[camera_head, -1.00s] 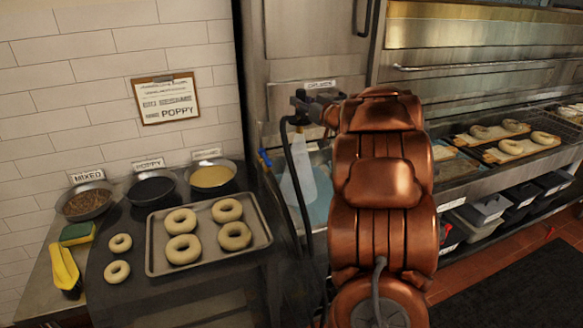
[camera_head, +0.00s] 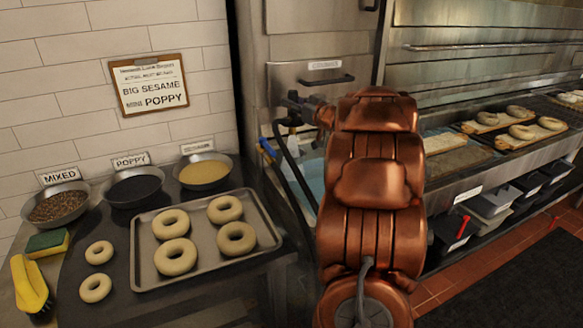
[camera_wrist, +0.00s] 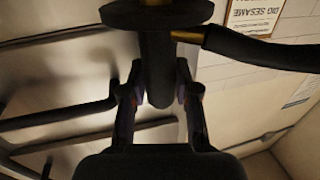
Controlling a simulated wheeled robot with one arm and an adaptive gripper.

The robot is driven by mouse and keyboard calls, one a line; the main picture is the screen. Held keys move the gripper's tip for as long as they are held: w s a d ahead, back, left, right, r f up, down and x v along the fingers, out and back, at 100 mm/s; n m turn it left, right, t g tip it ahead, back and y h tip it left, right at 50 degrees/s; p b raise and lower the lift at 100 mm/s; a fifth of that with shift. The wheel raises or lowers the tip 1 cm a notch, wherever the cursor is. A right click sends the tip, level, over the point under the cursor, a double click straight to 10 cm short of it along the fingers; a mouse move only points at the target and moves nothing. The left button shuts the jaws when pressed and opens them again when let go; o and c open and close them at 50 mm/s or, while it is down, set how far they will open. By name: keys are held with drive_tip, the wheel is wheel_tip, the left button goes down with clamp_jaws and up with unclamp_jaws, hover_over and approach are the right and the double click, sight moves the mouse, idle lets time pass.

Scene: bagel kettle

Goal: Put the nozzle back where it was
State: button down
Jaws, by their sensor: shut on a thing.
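The nozzle (camera_wrist: 157,75) is a dark upright piece with a wide round disc at its upper end in the wrist view. A black hose (camera_wrist: 265,47) leads off it to the right past a brass-coloured fitting. My gripper (camera_wrist: 158,98) is shut on it, with one finger on each side. In the head view my gripper (camera_head: 295,110) is beyond my copper arm, in front of the steel cabinet front (camera_head: 310,82). The hose (camera_head: 288,155) hangs down from it there. The nozzle's details are too small to make out in that view, and my arm hides part of the area.
A tray with bagels (camera_head: 140,270) lies on the dark counter at left, with several bowls of toppings behind it. A yellow-handled tool (camera_head: 32,285) and a sponge (camera_head: 47,242) lie at the edge. A steel handle (camera_head: 327,78) juts out near my gripper. Bagel boards (camera_head: 490,127) stand at right.

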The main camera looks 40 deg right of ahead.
sight(295, 133)
drive_tip(key=shift+s+d, duration=0.15)
drive_tip(key=shift+d, duration=0.05)
drive_tip(key=shift+f, duration=0.1)
drive_tip(key=shift+f+p, duration=0.45)
drive_tip(key=shift+f, duration=4.25)
drive_tip(key=shift+f, duration=0.15)
drive_tip(key=c, duration=0.9)
unclamp_jaws()
drive_tip(key=shift+o, duration=0.2)
drive_tip(key=shift+f+b, duration=0.15)
drive_tip(key=shift+b, duration=0.4)
drive_tip(key=s+a+b, duration=0.1)
drive_tip(key=s, duration=0.6)
drive_tip(key=shift+s+a, duration=0.2)
drive_tip(key=shift+s, duration=0.15)
drive_tip(key=shift+f, duration=0.1)
